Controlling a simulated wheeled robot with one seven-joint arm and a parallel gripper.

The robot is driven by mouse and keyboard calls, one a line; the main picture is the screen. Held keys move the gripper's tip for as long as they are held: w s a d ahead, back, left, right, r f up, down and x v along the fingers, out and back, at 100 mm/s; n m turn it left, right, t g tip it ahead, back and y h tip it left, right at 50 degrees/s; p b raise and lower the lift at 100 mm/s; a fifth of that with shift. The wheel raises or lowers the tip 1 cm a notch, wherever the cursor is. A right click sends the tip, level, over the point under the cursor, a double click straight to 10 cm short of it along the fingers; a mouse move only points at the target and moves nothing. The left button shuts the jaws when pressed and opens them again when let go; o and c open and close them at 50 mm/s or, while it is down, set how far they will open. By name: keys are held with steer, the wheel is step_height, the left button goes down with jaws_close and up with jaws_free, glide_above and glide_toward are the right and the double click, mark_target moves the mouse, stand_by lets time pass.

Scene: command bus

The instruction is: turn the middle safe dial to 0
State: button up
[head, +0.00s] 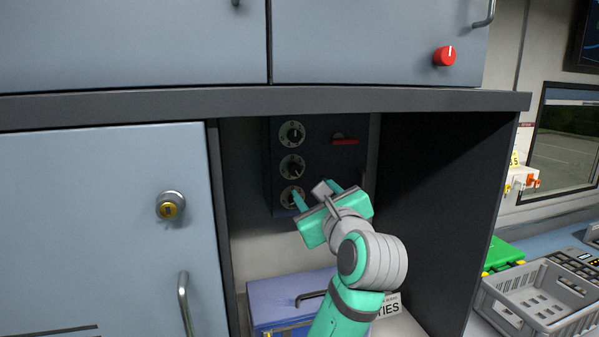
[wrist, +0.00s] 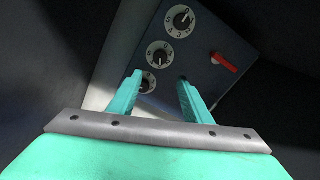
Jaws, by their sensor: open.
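The dark safe (head: 318,150) hangs inside the open cabinet bay. Three black dials on white discs stand in a column on its left side. The middle dial (head: 292,167) is free of my gripper and also shows in the wrist view (wrist: 159,55); its digits are too small to read surely. The top dial (head: 292,134) is above it. The bottom dial (head: 292,196) is partly hidden by my left finger. A red handle (head: 344,141) is at the safe's upper right. My gripper (head: 316,193) is open and empty, in front of the safe's lower part, below the middle dial.
A blue box (head: 290,300) with a dark handle stands below the safe. The bay's dark right wall (head: 430,200) and the overhead ledge (head: 380,100) bound the space. A locked blue door (head: 90,240) is at left. A grey crate (head: 540,300) sits at right.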

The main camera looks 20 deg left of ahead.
mark_target(295, 170)
steer(key=x, duration=0.7)
steer(key=r+x, duration=0.1)
steer(key=x, duration=0.3)
steer(key=shift+s+a, duration=0.15)
steer(key=shift+a, duration=0.1)
steer(key=shift+r, duration=0.1)
steer(key=shift+s, duration=0.1)
steer(key=c, duration=1.1)
steer(key=shift+o, duration=0.2)
